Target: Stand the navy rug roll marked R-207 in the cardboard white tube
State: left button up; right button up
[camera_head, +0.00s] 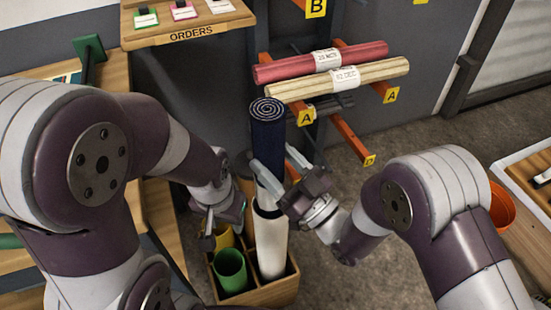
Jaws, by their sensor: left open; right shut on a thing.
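The navy rug roll (268,135) stands nearly upright, with its spiral end facing up. My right gripper (270,178) is shut on its lower part and hides some of it; I cannot read a mark on it. The white tube (272,250) stands upright in a wooden crate (262,297). The roll's lower end is at the tube's mouth, and navy shows there; how deep it goes in, I cannot tell. My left gripper (228,215) is open and empty, left of the white tube and above the crate's left side.
A green tube (230,270) and a yellow tube (223,238) stand in the crate beside the white one. Behind, a rack with orange arms (352,138) holds a red roll (320,62) and a cream roll (335,80). An ORDERS board (190,35) is at upper left.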

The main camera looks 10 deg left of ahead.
notch_tip(320, 180, down, 10)
jog(key=b, duration=0.8)
jog(key=shift+f+b, duration=0.15)
jog(key=shift+b, duration=0.2)
jog(key=o, duration=1.5)
jog(key=shift+o, duration=0.2)
jog(key=shift+f, duration=0.1)
jog(key=v, duration=1.2)
jog(key=shift+s+d+b, duration=0.2)
jog(key=shift+d+b, duration=0.05)
jog(key=shift+b, duration=0.15)
jog(key=shift+f, duration=0.1)
